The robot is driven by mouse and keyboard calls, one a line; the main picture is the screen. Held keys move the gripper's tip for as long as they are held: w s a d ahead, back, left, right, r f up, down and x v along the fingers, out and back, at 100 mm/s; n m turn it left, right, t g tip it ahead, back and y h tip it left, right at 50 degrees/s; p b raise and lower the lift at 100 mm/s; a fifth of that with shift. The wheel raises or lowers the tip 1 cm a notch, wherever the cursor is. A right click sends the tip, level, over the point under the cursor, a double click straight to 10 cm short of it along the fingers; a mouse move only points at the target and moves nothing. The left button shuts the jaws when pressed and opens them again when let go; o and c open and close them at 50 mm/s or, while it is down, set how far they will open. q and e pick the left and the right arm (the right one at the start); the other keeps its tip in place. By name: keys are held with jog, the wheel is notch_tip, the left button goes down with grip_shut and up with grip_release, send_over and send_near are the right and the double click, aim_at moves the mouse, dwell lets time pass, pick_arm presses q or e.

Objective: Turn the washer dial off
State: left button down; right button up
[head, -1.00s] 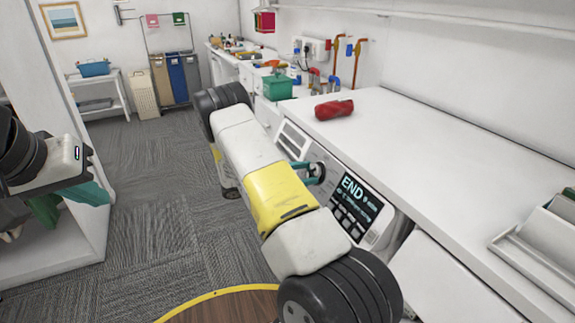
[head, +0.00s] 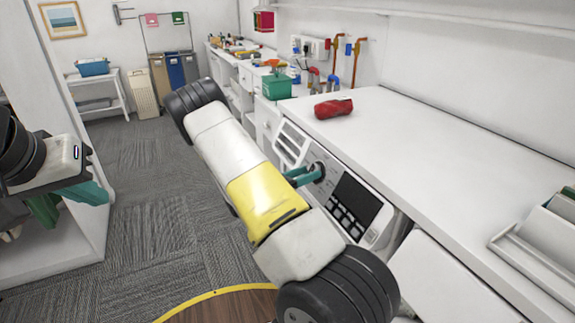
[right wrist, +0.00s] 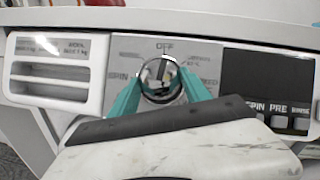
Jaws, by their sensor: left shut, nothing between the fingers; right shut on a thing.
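The washer dial (right wrist: 161,76) is a round silver-rimmed knob under the word OFF on the washer's panel in the right wrist view. In the head view the dial (head: 318,171) shows dark beside the display. My right gripper (right wrist: 163,88) is shut on the dial, with one teal finger on each side; it also shows in the head view (head: 305,177). The washer display (right wrist: 268,82) is black with no lit text; it is also dark in the head view (head: 357,195). My left gripper (head: 98,192) is shut and empty at the far left, away from the washer.
The detergent drawer (right wrist: 52,72) lies left of the dial. Carpet floor (head: 160,200) is open on the left.

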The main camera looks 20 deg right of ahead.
jog(key=shift+n+t, duration=0.5)
jog(key=shift+n, duration=0.7)
jog(key=o, duration=1.4)
jog(key=v, duration=0.8)
jog(key=shift+s+d+r, duration=0.1)
